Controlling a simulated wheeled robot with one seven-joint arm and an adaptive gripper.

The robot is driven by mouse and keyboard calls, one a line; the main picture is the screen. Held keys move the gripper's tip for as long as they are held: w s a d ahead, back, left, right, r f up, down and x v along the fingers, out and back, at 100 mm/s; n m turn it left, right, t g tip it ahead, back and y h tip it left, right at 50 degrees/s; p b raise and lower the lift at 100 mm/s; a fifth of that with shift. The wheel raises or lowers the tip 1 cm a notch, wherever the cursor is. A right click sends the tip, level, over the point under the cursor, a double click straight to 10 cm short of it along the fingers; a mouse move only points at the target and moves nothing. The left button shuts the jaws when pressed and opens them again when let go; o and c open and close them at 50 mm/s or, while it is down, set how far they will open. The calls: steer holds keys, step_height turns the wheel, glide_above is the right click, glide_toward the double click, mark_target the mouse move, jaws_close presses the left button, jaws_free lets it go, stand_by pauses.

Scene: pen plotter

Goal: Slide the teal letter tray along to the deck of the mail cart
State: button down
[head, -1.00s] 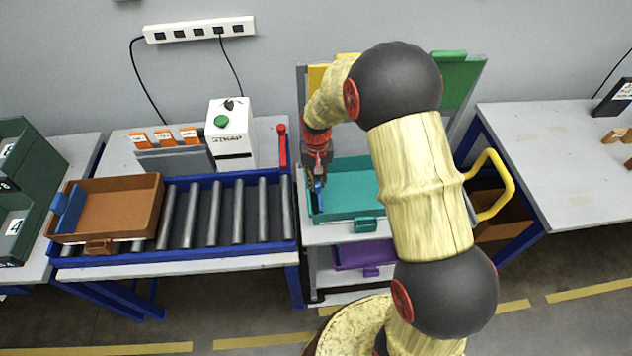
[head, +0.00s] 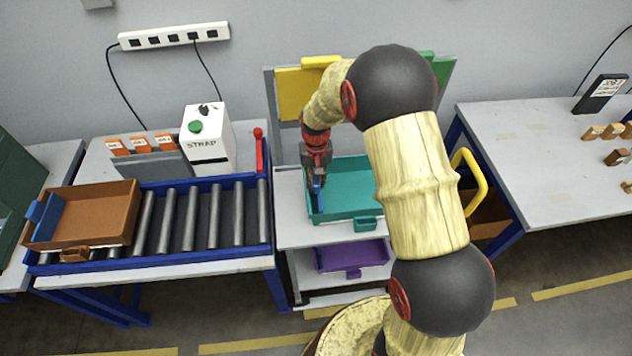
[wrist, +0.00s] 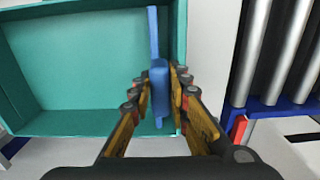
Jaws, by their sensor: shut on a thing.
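The teal letter tray (head: 345,174) sits on the top deck (head: 289,222) of the mail cart, with a bare strip of deck at its left. It also fills the left of the wrist view (wrist: 75,60). My gripper (head: 318,184) is at the tray's left end. In the wrist view my gripper (wrist: 160,82) is shut on the tray's upright blue handle (wrist: 158,78), one finger on each side. My arm hides the tray's right side in the head view.
A blue-framed roller conveyor (head: 200,215) stands left of the cart, with a brown tray (head: 100,215) on its left end and a red lever (head: 260,150) at its right end. A purple tray (head: 350,256) lies on the shelf below. A yellow handle (head: 475,185) rises at the cart's right.

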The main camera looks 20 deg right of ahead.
steer(key=c, duration=1.6)
jaws_free()
step_height(320, 180, up, 12)
